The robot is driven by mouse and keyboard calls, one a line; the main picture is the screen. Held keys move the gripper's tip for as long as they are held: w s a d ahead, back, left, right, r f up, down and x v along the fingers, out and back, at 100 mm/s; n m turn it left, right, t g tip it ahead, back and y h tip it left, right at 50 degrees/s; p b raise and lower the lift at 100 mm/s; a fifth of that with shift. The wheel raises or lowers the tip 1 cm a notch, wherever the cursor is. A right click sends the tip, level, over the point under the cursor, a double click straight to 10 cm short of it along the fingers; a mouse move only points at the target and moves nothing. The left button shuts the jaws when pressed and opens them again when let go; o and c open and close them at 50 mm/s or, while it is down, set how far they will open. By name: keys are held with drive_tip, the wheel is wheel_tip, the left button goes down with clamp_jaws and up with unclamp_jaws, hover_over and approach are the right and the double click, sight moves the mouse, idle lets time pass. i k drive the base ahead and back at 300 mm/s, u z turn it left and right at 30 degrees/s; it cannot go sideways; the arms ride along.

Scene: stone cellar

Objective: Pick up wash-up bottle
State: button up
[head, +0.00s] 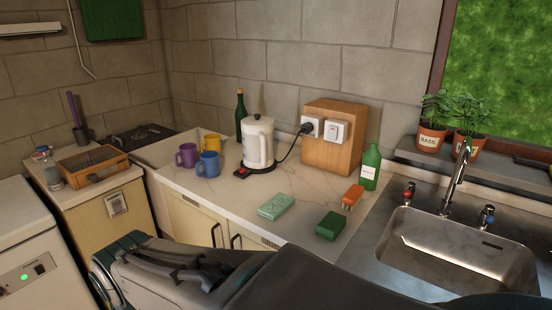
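The wash-up bottle (370,168) is a green bottle with a pale label. It stands upright on the counter at the right, beside the wooden socket box and near the sink's left edge. Its front is unobstructed. My arm crosses the bottom of the head view, nearer to the camera than the counter. The fingers of my gripper do not show, so I see no contact between it and the bottle.
An orange brush or block (352,196), a dark green sponge (330,226) and a pale green sponge (276,206) lie in front of the bottle. The wooden box (326,157), kettle (257,142), mugs and sink (408,212) stand around. Open counter (235,194) lies left.

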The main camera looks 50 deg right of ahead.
sight(371, 159)
drive_tip(key=i, duration=0.7)
drive_tip(key=z, duration=3.05)
drive_tip(key=i, duration=0.5)
drive_tip(key=u, duration=0.05)
